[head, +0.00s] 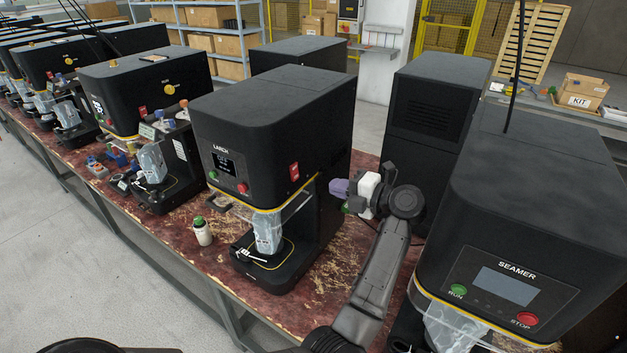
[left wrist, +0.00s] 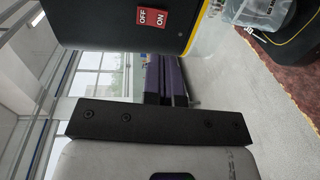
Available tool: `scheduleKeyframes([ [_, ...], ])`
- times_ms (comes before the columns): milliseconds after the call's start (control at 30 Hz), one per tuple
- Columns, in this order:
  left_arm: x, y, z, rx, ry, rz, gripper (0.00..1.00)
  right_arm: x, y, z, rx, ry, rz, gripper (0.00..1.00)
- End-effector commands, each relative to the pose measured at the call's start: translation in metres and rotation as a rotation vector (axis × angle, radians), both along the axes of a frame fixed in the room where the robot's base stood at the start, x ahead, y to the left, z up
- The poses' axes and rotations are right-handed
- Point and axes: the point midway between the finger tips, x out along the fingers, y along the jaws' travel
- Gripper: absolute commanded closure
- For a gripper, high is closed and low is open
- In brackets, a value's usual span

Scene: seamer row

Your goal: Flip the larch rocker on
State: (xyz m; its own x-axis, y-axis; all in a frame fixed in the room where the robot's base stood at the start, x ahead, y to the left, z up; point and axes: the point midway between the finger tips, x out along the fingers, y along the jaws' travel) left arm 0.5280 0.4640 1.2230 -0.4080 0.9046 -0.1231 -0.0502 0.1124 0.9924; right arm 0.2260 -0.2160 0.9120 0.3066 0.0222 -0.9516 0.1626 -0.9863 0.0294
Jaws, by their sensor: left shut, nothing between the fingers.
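The larch machine (head: 268,110) is a black housing labelled LARCH, with a small lit display on its front. Its red rocker (head: 293,172) sits low on the side face towards me. In the left wrist view the rocker (left wrist: 152,14) shows white OFF and ON lettering; I cannot tell which half is pressed in. My left gripper (head: 338,187) has purple fingers, shut and empty. It is to the right of the rocker, apart from it. In the left wrist view the fingertips (left wrist: 166,60) are below the rocker in the picture. My right gripper is not in view.
The seamer (head: 530,220) stands at the right, with green RUN and red STOP buttons. A small white bottle with a green cap (head: 202,231) stands left of the larch machine's base. More machines line the worn red bench (head: 190,262) leftwards.

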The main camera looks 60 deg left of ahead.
Motion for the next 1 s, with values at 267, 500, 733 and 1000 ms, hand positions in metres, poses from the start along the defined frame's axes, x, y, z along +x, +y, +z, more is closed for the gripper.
scheduleKeyframes([
  [267, -0.016, 0.034, -0.004, 0.003, 0.002, 0.004, 1.00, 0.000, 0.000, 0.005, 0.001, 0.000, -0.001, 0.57],
  [500, -0.030, 0.066, -0.008, 0.004, 0.001, 0.002, 1.00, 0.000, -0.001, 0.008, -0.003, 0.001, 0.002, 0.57],
  [733, -0.038, 0.084, -0.011, 0.001, 0.001, 0.001, 1.00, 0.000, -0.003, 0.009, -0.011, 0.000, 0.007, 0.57],
  [1000, -0.040, 0.089, -0.012, 0.001, 0.000, 0.000, 1.00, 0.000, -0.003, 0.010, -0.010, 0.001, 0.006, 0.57],
])
